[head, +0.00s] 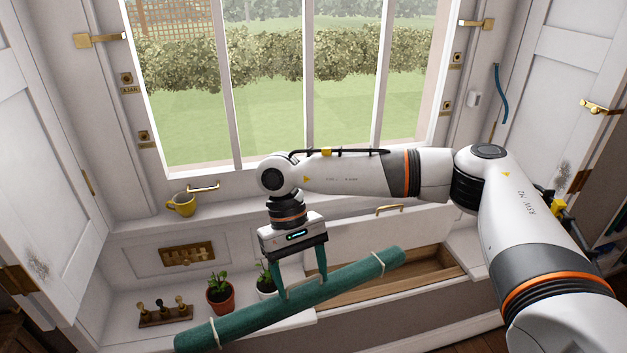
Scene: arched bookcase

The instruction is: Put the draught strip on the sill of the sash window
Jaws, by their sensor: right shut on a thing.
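The draught strip (365,269) is a long dark green roll tied with pale bands. It is held slantwise, its left end lower in the picture, in front of the sash window (269,90). My right gripper (303,288) points down and is shut on the strip near its middle. The sill (232,197) runs below the window, behind the strip and apart from it in the picture. My right arm hides part of the sill's right half. My left gripper is not in view.
An open seat box (425,275) lies right. Shutters flank the window.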

